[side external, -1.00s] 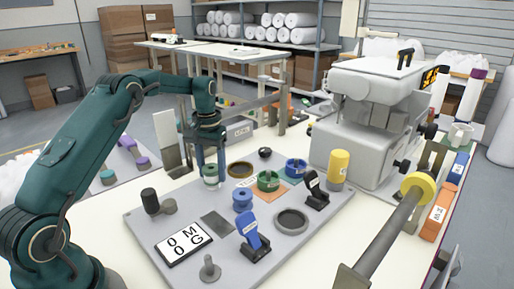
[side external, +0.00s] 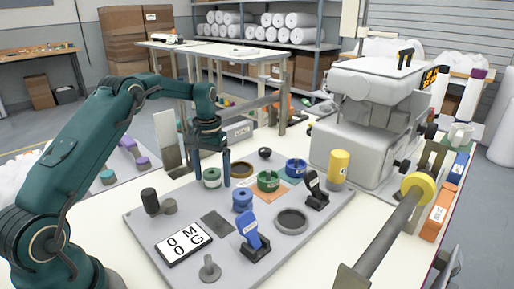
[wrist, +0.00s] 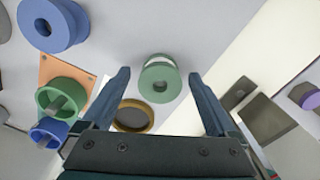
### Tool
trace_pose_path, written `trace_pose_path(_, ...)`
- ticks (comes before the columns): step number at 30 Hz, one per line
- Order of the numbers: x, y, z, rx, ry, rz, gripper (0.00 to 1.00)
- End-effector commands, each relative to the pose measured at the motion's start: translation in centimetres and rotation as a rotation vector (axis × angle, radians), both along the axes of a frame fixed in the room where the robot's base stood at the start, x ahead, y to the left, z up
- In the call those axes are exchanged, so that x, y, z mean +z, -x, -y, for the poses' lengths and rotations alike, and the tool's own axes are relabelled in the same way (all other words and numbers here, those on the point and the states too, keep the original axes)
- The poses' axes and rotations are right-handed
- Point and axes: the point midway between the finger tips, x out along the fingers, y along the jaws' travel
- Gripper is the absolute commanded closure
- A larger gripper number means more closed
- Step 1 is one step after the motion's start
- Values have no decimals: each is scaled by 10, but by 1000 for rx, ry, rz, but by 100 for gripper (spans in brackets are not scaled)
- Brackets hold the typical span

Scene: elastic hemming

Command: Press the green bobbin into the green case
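The green bobbin (side external: 212,179) stands upright on the grey board, left of the green case. In the wrist view the bobbin (wrist: 160,80) lies between my fingertips, with a gap to each finger. My gripper (side external: 212,178) is open around it; it also shows in the wrist view (wrist: 159,74). The green case (side external: 268,183) is a round open cup on an orange patch. In the wrist view the case (wrist: 62,98) is at the left, with a post inside and no bobbin in it.
On the board (side external: 160,230) are a blue bobbin (side external: 242,201), a brown ring (side external: 240,169), a blue case (side external: 296,169), a dark ring (side external: 291,221), and blue (side external: 252,238) and black (side external: 314,191) upright clips. A white machine (side external: 365,120) stands behind at the right.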

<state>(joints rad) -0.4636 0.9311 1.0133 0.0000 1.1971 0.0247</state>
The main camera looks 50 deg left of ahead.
Motion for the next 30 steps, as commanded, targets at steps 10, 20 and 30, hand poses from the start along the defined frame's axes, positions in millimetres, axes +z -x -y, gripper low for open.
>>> trace_pose_path(10,14,-1,0,0,-2,4,7)
trace_pose_path(20,50,0,0,0,-1,2,7)
trace_pose_path(30,60,-4,5,-16,-9,20,7)
